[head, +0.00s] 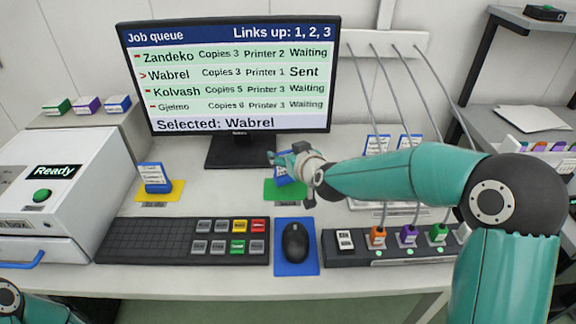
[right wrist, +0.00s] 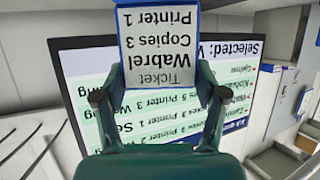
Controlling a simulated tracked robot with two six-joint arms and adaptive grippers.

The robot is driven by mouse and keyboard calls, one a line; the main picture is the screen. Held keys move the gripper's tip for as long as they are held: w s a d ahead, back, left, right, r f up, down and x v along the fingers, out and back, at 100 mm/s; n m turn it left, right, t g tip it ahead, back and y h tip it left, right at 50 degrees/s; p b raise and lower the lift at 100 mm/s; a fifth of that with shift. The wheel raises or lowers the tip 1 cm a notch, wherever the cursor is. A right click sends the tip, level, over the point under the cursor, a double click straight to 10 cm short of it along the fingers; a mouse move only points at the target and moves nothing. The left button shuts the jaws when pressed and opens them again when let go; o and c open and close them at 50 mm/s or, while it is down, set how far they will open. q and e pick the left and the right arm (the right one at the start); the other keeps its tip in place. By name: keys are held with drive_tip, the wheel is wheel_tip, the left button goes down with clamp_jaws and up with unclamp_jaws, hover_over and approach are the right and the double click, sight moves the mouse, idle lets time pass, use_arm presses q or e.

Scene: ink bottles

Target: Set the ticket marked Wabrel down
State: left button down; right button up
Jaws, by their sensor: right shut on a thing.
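The ticket marked Wabrel is a blue-edged block with a white label, and its label (right wrist: 160,48) reads "Ticket Wabrel Copies 3 Printer 1" upside down in the right wrist view. My right gripper (right wrist: 158,95) is shut on it, one finger on each side. In the head view the right gripper (head: 292,165) is in front of the monitor, at the green mat (head: 270,190), with a bit of the blue ticket (head: 281,181) showing below it. The gripper hides most of the ticket, so I cannot tell whether it touches the mat. My left gripper is out of view.
A blue ticket (head: 156,178) stands on a yellow mat (head: 175,192) to the left. The monitor (head: 238,145) shows Wabrel selected and Sent. A keyboard (head: 185,240), mouse (head: 295,242) and switch panel (head: 390,252) line the front. A white printer (head: 95,165) is at left.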

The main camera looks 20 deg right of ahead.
drive_tip(key=shift+f, duration=1.45)
drive_tip(key=shift+f+b, duration=0.25)
drive_tip(key=shift+b, duration=0.1)
drive_tip(key=o, duration=1.6)
drive_tip(key=shift+r, duration=0.1)
